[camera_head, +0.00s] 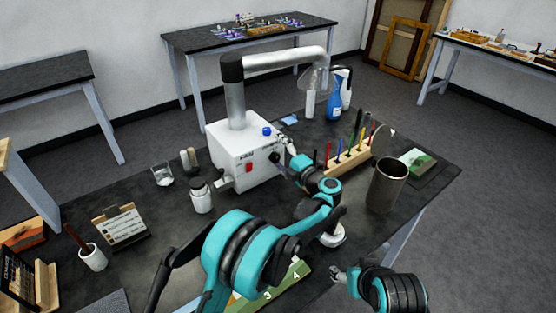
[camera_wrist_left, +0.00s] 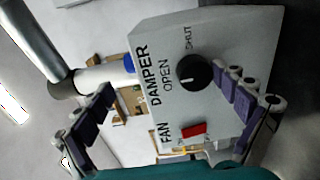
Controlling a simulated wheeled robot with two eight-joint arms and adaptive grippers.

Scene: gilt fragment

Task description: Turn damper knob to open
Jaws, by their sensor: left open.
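The damper knob (camera_wrist_left: 195,73) is a round black knob on the face of a white box (camera_head: 238,148), beside the printed words DAMPER, OPEN and SHUT. My left gripper (camera_head: 285,162) is at the box's right-hand face in the head view. Its purple-padded fingers are open, one each side of the knob in the wrist view (camera_wrist_left: 168,92); no contact is visible. My right gripper (camera_head: 342,274) is low near the table's front edge, away from the box.
A red fan switch (camera_wrist_left: 193,131) is near the knob. A metal duct (camera_head: 236,100) rises from the box. A wooden rack (camera_head: 345,160) of coloured tools and a grey cup (camera_head: 386,185) stand to the right. A white jar (camera_head: 201,196) stands left.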

